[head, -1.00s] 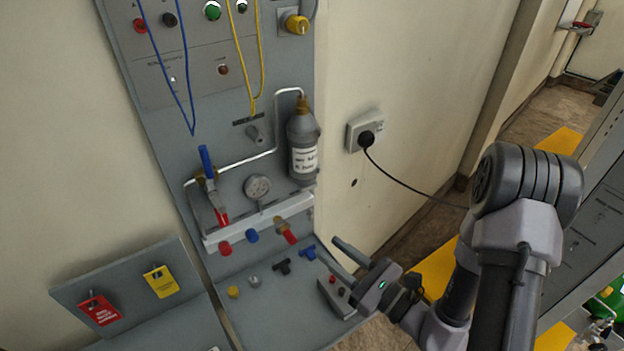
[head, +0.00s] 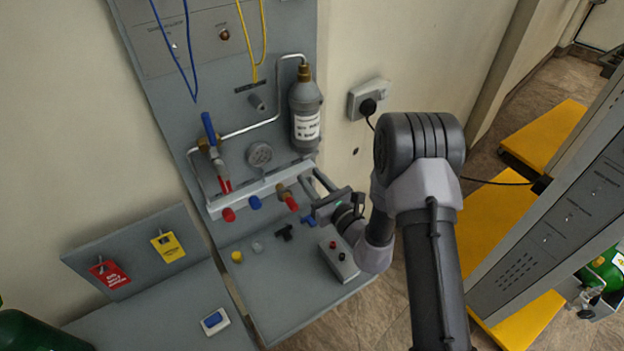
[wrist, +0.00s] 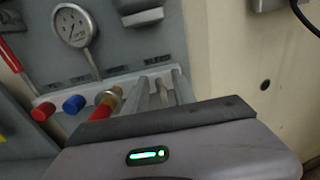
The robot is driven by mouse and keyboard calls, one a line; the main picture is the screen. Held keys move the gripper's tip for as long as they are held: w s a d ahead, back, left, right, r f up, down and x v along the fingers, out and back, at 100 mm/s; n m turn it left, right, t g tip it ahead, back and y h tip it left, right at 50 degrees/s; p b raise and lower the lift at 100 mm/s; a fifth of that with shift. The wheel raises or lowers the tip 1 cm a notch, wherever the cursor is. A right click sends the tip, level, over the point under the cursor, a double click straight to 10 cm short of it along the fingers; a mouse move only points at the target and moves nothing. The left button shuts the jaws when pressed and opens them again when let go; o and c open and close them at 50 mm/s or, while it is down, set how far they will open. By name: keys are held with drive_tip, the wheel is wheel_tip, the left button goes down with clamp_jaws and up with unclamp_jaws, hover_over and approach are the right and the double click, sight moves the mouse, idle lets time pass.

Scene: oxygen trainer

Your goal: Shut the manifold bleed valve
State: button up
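The white manifold bar (head: 240,200) runs across the lower grey panel. A red knob (head: 229,215), a blue knob (head: 255,203) and a brass valve with a red end (head: 287,196) sit along it. In the wrist view the brass valve (wrist: 108,99) is left of my gripper (wrist: 160,82). A slim grey piece shows between the fingers; what it is is unclear.
A blue-handled valve (head: 209,132), a gauge (head: 260,153) and a grey bottle (head: 305,112) are above the bar. Loose fittings (head: 285,232) and a small switch box (head: 340,258) lie on the shelf below. A wall socket (head: 368,98) with a cable is at right.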

drive_tip(key=shift+w, duration=0.1)
clamp_jaws()
